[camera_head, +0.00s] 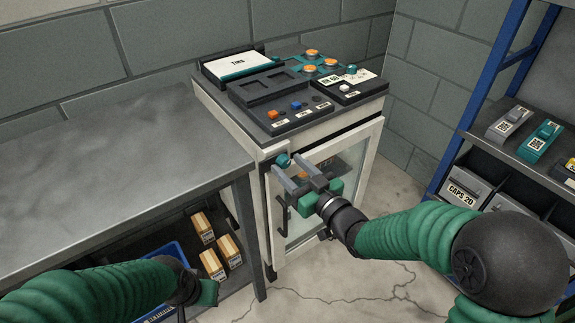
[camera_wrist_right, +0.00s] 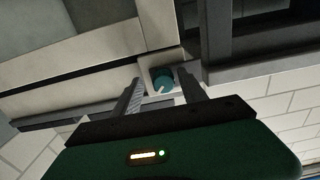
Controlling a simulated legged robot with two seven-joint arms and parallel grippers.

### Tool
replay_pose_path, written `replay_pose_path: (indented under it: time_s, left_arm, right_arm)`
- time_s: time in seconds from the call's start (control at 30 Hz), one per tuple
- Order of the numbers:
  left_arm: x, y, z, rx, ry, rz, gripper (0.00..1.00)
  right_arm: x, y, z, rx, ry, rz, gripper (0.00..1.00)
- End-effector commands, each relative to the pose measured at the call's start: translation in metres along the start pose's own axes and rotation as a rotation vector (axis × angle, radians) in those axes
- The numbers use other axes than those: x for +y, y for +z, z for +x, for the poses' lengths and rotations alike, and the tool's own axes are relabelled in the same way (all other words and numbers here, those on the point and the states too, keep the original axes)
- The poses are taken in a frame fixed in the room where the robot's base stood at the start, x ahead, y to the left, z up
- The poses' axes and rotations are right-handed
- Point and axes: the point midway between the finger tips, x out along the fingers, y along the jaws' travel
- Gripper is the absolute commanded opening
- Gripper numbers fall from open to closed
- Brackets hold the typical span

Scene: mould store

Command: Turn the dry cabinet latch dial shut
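The dry cabinet (camera_head: 300,128) has a pale frame and a glass door (camera_head: 345,165). A teal latch dial (camera_head: 283,160) sits at the top left of its front. In the right wrist view the dial (camera_wrist_right: 162,79) has a pale pointer mark and a light plate behind it. My right gripper (camera_head: 293,174) is open in front of the dial. In the right wrist view its fingers (camera_wrist_right: 165,90) lie either side of the dial with gaps, and I cannot tell whether they reach around it. My left gripper (camera_head: 200,297) is low at the left, its fingers mostly hidden.
A grey bench (camera_head: 110,150) stands left of the cabinet, with several small boxes (camera_head: 215,262) and a blue crate (camera_head: 155,255) on its lower shelf. Panels with buttons (camera_head: 310,90) cover the cabinet top. A blue-framed rack (camera_head: 485,95) with bins stands at the right. A dark handle (camera_head: 283,215) is below the dial.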

Motion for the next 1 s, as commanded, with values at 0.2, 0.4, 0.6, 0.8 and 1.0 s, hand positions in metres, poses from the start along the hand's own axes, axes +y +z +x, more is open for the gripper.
replay_pose_path:
  time_s: [0.2,0.4,0.6,0.8,1.0]
  left_arm:
    - [0.0,0.0,0.0,0.0,0.0,0.0,0.0]
    - [0.0,0.0,0.0,0.0,0.0,0.0,0.0]
    - [0.0,0.0,0.001,0.0,0.0,0.0,0.0]
    - [0.0,0.001,0.004,0.0,0.0,0.0,0.0]
    - [0.0,0.003,0.013,0.0,0.0,0.0,0.0]
  right_arm:
    - [-0.002,0.0,0.001,-0.001,-0.001,-0.001,0.21]
    - [-0.002,0.0,0.002,-0.001,-0.002,-0.001,0.0]
    - [-0.002,0.0,0.002,-0.001,-0.002,-0.006,0.0]
    - [-0.002,0.001,0.002,0.0,-0.001,-0.051,0.0]
    - [-0.001,0.002,0.002,-0.001,-0.001,-0.164,0.0]
